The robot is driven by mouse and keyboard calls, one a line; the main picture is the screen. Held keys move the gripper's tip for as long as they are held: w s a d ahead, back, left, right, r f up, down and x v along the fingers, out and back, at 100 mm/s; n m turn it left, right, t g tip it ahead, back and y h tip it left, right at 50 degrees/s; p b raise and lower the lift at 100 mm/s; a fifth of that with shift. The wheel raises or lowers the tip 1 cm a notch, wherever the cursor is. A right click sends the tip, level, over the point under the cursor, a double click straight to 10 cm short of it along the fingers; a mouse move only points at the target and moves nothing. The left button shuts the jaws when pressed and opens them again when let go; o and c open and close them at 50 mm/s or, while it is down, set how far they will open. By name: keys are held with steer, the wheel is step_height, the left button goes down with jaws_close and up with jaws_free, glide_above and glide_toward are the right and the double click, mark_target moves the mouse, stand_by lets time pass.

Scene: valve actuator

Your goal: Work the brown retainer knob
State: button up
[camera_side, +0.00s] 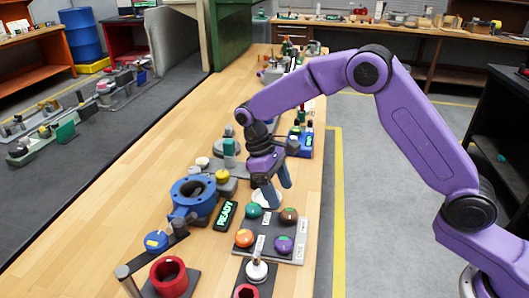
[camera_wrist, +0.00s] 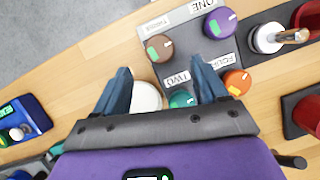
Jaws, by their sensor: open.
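The brown knob (camera_side: 289,215) sits at the back right corner of a grey panel (camera_side: 291,255). In the wrist view the brown knob (camera_wrist: 159,48) is a round cap with a green mark, just beyond my fingertips. The panel also carries a teal knob (camera_side: 254,210), an orange knob (camera_side: 244,238) and a purple knob (camera_side: 283,244). My gripper (camera_side: 278,195) points down with its two blue fingers apart and empty, above and behind the panel. In the wrist view my gripper (camera_wrist: 160,65) has the teal knob (camera_wrist: 181,99) partly behind its right finger.
A white round piece (camera_wrist: 147,97) lies under my fingers. A blue flanged valve body (camera_side: 194,197) and a black READY display (camera_side: 225,215) stand left of the panel. A red ring (camera_side: 168,275) and a white-topped knob (camera_side: 257,271) stand in front. Bare wood lies further left.

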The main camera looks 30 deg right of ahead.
steer(key=v, duration=1.1)
steer(key=shift+r, duration=0.25)
steer(key=shift+w, duration=0.1)
steer(key=s+d+r+n+t+y, duration=0.1)
steer(key=s+d+n, duration=0.1)
steer(key=s, duration=0.7)
steer(key=s+d+r+n+t, duration=0.1)
steer(key=s+d+t, duration=0.1)
steer(key=s, duration=0.6)
steer(key=s+d+f+n+y, duration=0.1)
steer(key=s+d+f, duration=0.1)
steer(key=s+d, duration=0.3)
steer(key=s+d+f+n+t, duration=0.1)
steer(key=s+d, duration=0.5)
steer(key=s, duration=0.6)
step_height(320, 180, down, 2)
steer(key=shift+s+f+n+y, duration=0.1)
steer(key=shift+s+n+y, duration=0.1)
steer(key=shift+n+y, duration=0.3)
